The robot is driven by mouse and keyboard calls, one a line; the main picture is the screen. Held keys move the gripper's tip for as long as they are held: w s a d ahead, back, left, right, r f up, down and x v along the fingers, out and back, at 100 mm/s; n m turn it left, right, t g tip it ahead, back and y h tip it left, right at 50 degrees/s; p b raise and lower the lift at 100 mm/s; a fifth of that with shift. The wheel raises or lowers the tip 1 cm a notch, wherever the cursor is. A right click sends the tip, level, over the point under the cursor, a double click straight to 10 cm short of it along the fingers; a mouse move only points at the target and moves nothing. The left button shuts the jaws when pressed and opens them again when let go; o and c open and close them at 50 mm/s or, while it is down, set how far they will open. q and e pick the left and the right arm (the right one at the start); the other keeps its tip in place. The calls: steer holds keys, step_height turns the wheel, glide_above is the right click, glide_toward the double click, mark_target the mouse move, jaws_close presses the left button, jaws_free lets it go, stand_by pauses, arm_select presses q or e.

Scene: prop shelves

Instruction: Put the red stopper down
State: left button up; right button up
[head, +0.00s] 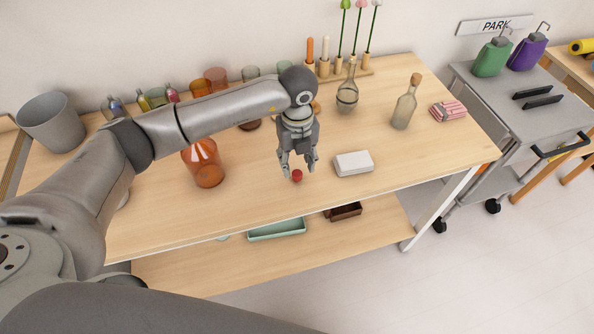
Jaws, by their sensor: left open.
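The small red stopper (297,175) is on the light wooden table (240,204), near its front edge. My left gripper (298,170) points down right above and around it. Its fingers are open, one to each side of the stopper. I cannot tell whether a finger touches it. My right gripper does not show in the head view.
An orange glass jar (204,164) stands to the left and a white box (354,164) close to the right. Glass bottles (404,105) and a candle rack (345,74) stand behind. A lower shelf holds a green tray (277,230).

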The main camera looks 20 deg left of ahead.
mark_target(297, 173)
arm_select(q)
step_height(297, 173, up, 8)
steer(key=b, duration=0.1)
steer(key=shift+f+b, duration=0.15)
steer(key=shift+b, duration=0.15)
stand_by(0.3)
